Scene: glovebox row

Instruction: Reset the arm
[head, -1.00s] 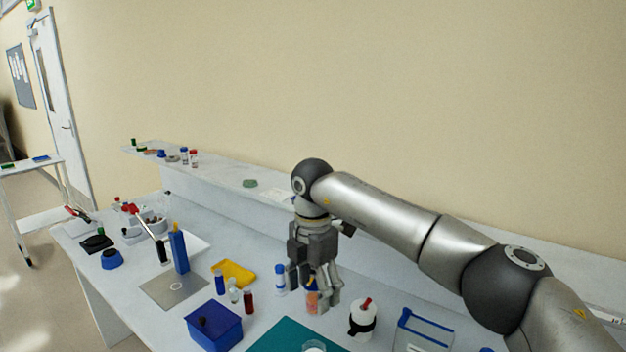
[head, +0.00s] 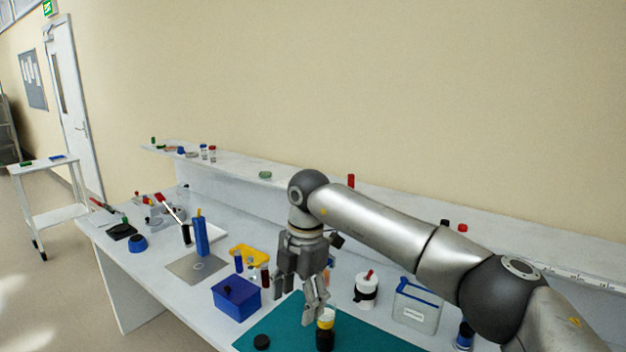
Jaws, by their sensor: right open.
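My right arm reaches in from the right over the white bench. My right gripper (head: 299,302) points down with its fingers apart, above the far part of the teal mat (head: 288,332). A small container with a yellow band and dark body (head: 325,338) stands on the mat just right of and in front of the fingers. It is not between them; whether a fingertip touches it I cannot tell. My left gripper is not in view.
A blue box (head: 236,294) stands left of the gripper, with small vials (head: 265,275) and a yellow tray (head: 250,254) behind. A white bottle (head: 366,290) and a clear blue-edged container (head: 417,308) stand to the right. A raised shelf (head: 240,180) runs behind.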

